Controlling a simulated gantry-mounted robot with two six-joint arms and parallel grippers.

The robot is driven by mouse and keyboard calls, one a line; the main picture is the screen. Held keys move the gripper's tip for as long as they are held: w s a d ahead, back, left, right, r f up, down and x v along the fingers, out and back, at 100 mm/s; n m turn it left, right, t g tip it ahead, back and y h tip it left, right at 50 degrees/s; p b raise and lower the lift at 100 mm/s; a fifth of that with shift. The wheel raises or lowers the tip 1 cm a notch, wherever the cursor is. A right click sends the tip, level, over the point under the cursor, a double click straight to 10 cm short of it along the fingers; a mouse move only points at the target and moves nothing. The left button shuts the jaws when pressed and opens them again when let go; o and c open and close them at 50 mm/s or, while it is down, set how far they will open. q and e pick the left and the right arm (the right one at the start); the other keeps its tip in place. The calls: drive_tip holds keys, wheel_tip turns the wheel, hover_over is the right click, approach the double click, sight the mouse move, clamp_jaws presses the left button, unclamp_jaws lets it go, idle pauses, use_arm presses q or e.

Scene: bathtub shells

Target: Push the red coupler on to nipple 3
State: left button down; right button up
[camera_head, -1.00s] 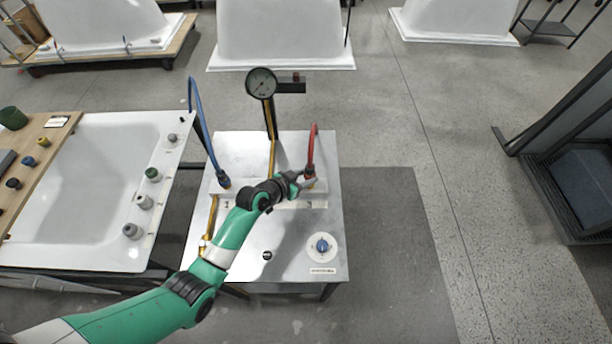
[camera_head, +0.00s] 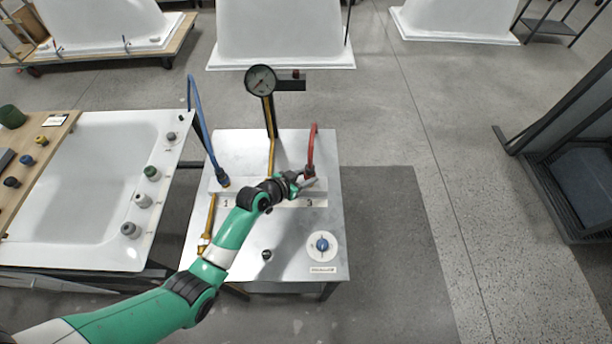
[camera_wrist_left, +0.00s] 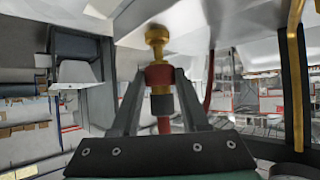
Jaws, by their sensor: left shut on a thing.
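My left gripper (camera_head: 304,183) is shut on the red coupler at the right end of the bench block, by the label 3 (camera_head: 309,203). In the left wrist view, the red coupler (camera_wrist_left: 158,75) sits between the two fingers (camera_wrist_left: 160,92), with a dark sleeve and a red hose (camera_wrist_left: 164,126) behind it. The brass nipple (camera_wrist_left: 156,38) is in line with the coupler and meets its red collar; I cannot tell how deep it sits. In the head view the gripper mostly hides the coupler and nipple; the red hose (camera_head: 312,148) arches up from there. My right gripper is out of view.
A blue hose (camera_head: 202,125) ends in a coupler (camera_head: 223,182) near label 1. A pressure gauge (camera_head: 261,80) stands behind the steel bench (camera_head: 285,250), which carries a blue knob (camera_head: 322,245). A white tub (camera_head: 95,170) with several fittings is at left.

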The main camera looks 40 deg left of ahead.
use_arm(q)
drive_tip(key=shift+f+b, duration=0.85)
drive_tip(key=shift+f, duration=0.15)
drive_tip(key=shift+c, duration=1.7)
unclamp_jaws()
drive_tip(key=shift+r, duration=0.1)
drive_tip(key=p+v, duration=0.4)
drive_tip(key=v, duration=0.7)
drive_tip(key=shift+s, duration=0.3)
drive_tip(key=shift+r, duration=0.1)
